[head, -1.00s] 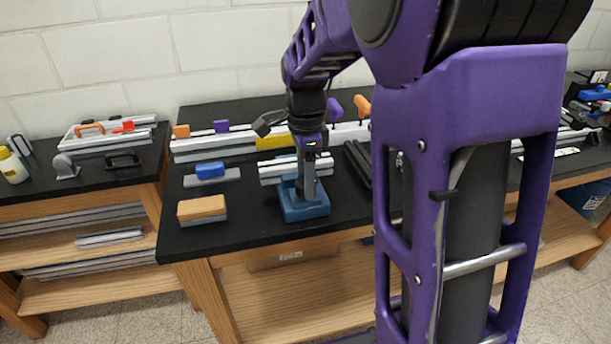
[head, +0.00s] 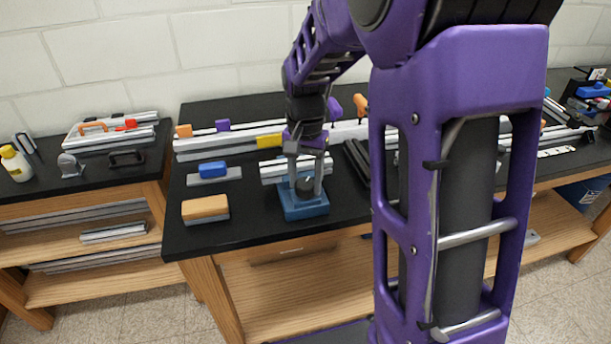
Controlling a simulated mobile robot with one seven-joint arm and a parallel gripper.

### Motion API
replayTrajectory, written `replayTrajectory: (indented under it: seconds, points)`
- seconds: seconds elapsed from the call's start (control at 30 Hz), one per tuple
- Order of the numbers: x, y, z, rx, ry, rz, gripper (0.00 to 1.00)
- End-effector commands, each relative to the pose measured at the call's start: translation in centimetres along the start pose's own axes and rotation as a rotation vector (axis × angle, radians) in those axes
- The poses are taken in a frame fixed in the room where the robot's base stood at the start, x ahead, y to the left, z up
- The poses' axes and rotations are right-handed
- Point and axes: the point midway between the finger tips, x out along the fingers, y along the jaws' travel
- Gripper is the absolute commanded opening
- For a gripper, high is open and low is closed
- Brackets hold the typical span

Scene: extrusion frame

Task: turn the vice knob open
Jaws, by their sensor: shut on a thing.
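The blue vice (head: 304,211) stands near the front edge of the black bench top. A dark round knob (head: 305,185) sits on top of it. My gripper (head: 306,182) points down over the vice, with one finger on the left and one on the right of the knob, shut on it. The fingers cover the knob's sides, and the vice's jaws cannot be made out.
Left of the vice are an orange-topped block (head: 205,208) and a blue block on a grey plate (head: 212,170). Aluminium rails with a yellow piece (head: 270,140) lie behind. Dark bars (head: 358,160) lie to the right. My purple arm hides the bench's right-centre.

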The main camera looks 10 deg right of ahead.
Motion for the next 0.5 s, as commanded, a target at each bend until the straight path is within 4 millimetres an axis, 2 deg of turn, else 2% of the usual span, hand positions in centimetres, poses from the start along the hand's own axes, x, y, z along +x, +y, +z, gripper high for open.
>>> replayTrajectory:
  seconds: [0.5]
  points:
    - [-0.14,0.00,-0.02,-0.488,0.000,0.000,0.00]
